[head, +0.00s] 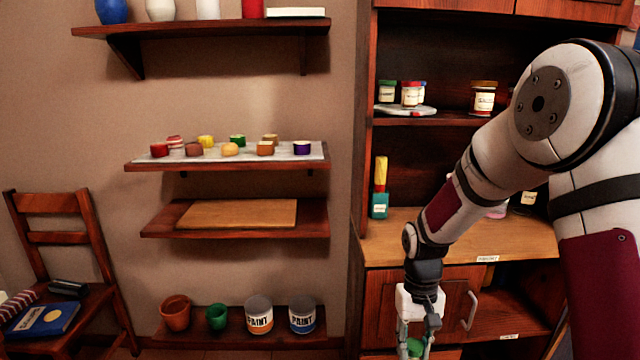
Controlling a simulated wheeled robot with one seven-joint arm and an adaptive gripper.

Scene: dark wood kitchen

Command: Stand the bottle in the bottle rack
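My gripper (416,342) points down at the bottom edge of the head view, in front of the lower cabinet. A small green thing (415,347) shows between its fingers, cut off by the picture edge. I cannot tell whether the fingers grip it or whether it is the bottle. A teal bottle-like container (380,205) with a tall yellow top stands upright on the wooden counter, left of my arm and apart from my gripper. I cannot make out a bottle rack; my arm hides part of the counter and cabinet.
Jars stand on the cabinet's upper shelf (450,117). Wall shelves at left hold small coloured pots (230,149), a wooden board (238,213) and paint cans (258,315). A chair (60,285) with a blue book stands far left. The counter's front left (400,245) is clear.

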